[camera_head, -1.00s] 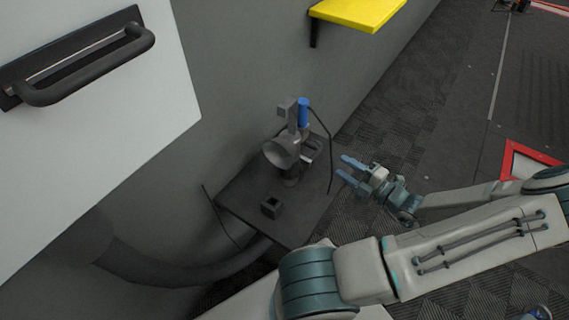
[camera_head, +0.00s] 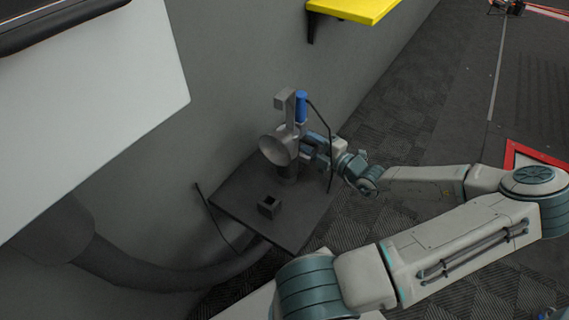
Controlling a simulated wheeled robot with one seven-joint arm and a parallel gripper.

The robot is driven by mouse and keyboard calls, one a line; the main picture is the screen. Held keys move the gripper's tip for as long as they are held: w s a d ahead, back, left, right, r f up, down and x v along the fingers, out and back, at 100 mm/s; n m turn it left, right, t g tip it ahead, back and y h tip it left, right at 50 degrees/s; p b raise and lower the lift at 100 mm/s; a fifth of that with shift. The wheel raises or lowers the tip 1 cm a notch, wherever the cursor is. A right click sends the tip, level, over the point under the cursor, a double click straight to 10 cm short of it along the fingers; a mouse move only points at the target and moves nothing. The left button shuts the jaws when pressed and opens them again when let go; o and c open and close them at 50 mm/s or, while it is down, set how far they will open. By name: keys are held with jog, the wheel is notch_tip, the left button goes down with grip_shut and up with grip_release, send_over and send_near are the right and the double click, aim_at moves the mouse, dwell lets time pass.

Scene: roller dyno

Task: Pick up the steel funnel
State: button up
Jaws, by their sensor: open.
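The steel funnel (camera_head: 277,150) is a grey cone with its wide mouth turned to the left. It sits at a grey upright stand (camera_head: 287,172) with a blue-handled part (camera_head: 301,106) above it, on a small dark table (camera_head: 285,229). My gripper (camera_head: 315,145) is open and reaches in from the right, close beside the funnel and stand. The stand and funnel partly hide the fingertips, so I cannot tell whether they touch the funnel.
A small dark open box (camera_head: 269,206) lies on the table in front of the stand. A thin black cable (camera_head: 328,130) hangs near my gripper. A yellow shelf (camera_head: 356,9) juts from the grey wall. A white cabinet (camera_head: 85,100) fills the upper left.

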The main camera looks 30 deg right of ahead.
jog(key=shift+w+a, duration=0.1)
jog(key=shift+w, duration=0.2)
grip_shut()
jog(key=shift+r, duration=0.2)
